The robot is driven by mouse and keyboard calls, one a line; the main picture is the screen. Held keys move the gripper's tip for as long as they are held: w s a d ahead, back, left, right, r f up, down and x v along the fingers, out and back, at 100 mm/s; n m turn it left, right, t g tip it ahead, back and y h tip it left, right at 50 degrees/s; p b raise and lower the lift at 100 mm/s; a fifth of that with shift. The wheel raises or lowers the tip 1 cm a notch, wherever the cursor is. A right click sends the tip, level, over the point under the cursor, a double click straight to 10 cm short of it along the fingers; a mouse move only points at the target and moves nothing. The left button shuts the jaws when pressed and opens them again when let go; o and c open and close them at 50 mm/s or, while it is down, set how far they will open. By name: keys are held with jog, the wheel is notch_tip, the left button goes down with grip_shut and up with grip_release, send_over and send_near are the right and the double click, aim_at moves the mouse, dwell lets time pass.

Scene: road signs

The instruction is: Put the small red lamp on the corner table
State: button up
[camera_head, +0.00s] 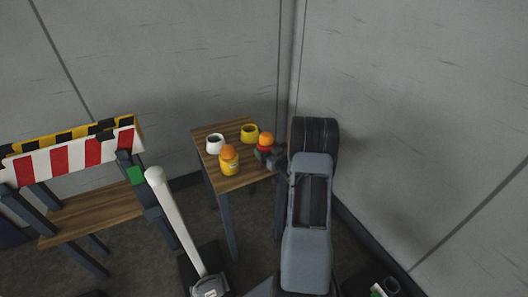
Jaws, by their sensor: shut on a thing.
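The small red lamp (265,141) has an orange dome over a red body. It is at the right edge of the wooden corner table (208,130). My gripper (267,155) is shut on it from the right, and the jaws and arm hide its lower part. I cannot tell whether its base touches the tabletop or is held just above it. My grey arm reaches in from the lower right.
A yellow lamp with an orange dome (229,161), a white pot-like object (215,144) and a yellow one (250,133) stand on the table. A striped barrier (75,155) and a white post (178,222) are to the left. Grey walls meet behind the table.

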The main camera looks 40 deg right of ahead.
jog(key=shift+w+f, duration=1)
jog(key=shift+w, duration=0.15)
jog(key=shift+f+b, duration=0.15)
jog(key=shift+b, duration=0.2)
